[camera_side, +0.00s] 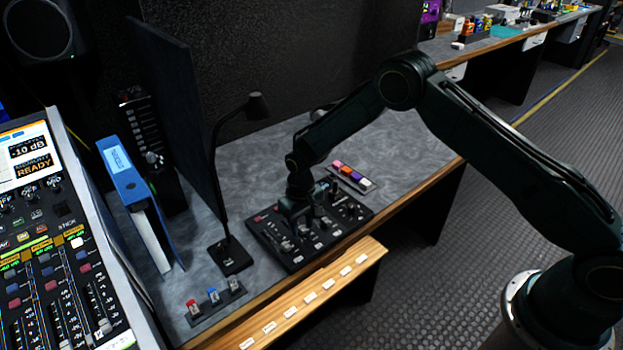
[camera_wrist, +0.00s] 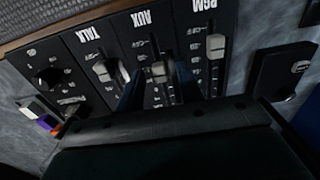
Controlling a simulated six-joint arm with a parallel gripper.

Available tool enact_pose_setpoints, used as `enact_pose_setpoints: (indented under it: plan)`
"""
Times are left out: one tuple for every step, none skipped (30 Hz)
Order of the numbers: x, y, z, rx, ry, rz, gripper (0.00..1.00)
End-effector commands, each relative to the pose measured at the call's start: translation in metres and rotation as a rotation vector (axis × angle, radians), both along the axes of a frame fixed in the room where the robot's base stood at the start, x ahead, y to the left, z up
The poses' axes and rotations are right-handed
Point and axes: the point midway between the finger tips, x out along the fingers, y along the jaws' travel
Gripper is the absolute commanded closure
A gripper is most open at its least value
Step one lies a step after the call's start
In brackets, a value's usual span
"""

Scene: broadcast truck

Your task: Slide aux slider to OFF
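The black control panel (camera_side: 337,240) lies on the grey desk in the side view. The wrist view shows it upside down, with columns labelled TALK, AUX and PGM. The aux slider (camera_wrist: 159,72) has a pale knob in the middle column, below the AUX label. My gripper (camera_wrist: 160,84) has its two dark fingers apart, one on each side of this knob. I cannot tell whether either finger touches it. In the side view my gripper (camera_side: 298,214) is low over the panel and hides part of it. The small position labels are too blurred to read.
The talk slider (camera_wrist: 108,70) and the PGM slider (camera_wrist: 215,46) flank the aux column. A desk lamp (camera_side: 231,255) stands left of the panel. A strip of coloured blocks (camera_side: 351,176) lies behind it. A wooden ledge (camera_side: 315,297) runs along the front.

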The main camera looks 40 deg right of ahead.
Motion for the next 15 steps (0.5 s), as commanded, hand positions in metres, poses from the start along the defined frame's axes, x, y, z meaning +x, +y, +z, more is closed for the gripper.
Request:
enact_pose_setpoints:
  plan:
    - [0.0,0.0,0.0001,0.0,0.0,0.0,0.64]
    - [0.0,0.0,0.0001,0.0,0.0,0.0,0.7]
    - [0.0,0.0,0.0001,0.0,0.0,0.0,0.77]
    - [0.0,0.0,0.0002,0.0,0.0,0.0,0.83]
    - [0.0,0.0,0.0002,0.0,0.0,0.0,0.89]
    - [0.0,0.0,0.0002,0.0,0.0,0.0,0.97]
    - [0.0,0.0,0.0002,0.0,0.0,0.0,1.0]
    - [-0.0001,0.0,0.0002,0.0,0.0,0.0,1.0]
    - [-0.0001,0.0,0.0003,0.0,0.0,0.0,1.0]
    - [0.0,0.0,0.0003,0.0,0.0,0.0,1.0]
    - [-0.0001,0.0,0.0003,0.0,0.0,0.0,1.0]
    - [-0.0001,0.0,0.0003,0.0,0.0,0.0,1.0]
    - [-0.0003,-0.0001,0.0003,0.0,0.0,0.0,1.0]
    - [-0.0007,0.0,0.0004,0.0,0.001,0.0,1.0]
    - [-0.0017,0.0,0.0004,0.0,0.001,0.0,1.0]
